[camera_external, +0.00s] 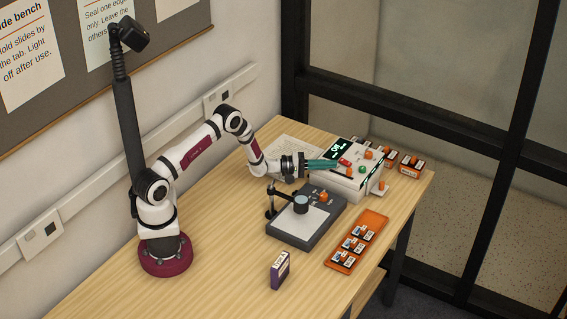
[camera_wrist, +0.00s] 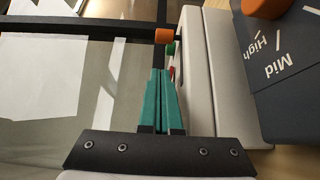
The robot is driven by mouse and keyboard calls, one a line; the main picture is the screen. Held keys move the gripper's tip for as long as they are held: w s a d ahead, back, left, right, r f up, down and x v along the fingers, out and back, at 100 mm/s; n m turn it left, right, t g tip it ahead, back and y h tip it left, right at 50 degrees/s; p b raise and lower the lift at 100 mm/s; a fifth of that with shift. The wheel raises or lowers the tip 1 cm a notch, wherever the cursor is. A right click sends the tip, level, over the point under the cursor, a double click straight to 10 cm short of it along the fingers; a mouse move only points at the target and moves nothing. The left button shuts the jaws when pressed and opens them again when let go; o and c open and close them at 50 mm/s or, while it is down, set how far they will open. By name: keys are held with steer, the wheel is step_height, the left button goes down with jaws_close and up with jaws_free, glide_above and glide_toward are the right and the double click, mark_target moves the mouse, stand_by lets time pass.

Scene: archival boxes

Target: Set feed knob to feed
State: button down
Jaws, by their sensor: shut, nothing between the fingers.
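The white machine (camera_external: 357,178) stands at the table's far end, with a dark display, a red button (camera_external: 344,161) and a green button (camera_external: 362,169). Orange knobs show on it, one on top (camera_external: 368,154) and one near its front edge (camera_external: 349,172); I cannot read which is the feed knob or its setting. My gripper (camera_external: 337,162) has teal fingers, shut and empty, beside the red button; contact cannot be told. In the wrist view the shut fingers (camera_wrist: 160,72) lie alongside the machine's pale side (camera_wrist: 207,70), with an orange knob (camera_wrist: 163,35) beyond the tips.
A dark grey device (camera_external: 290,230) with a lens and an orange knob (camera_external: 323,196) stands in front; its panel reads "High" and "Mid" (camera_wrist: 275,70). An orange tray (camera_external: 375,222) of slides, a purple box (camera_external: 280,270) and several small orange boxes (camera_external: 411,164) are nearby. The table's left front is clear.

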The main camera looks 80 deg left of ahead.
steer(key=s+a, duration=0.1)
steer(key=s, duration=0.9)
steer(key=shift+a, duration=0.3)
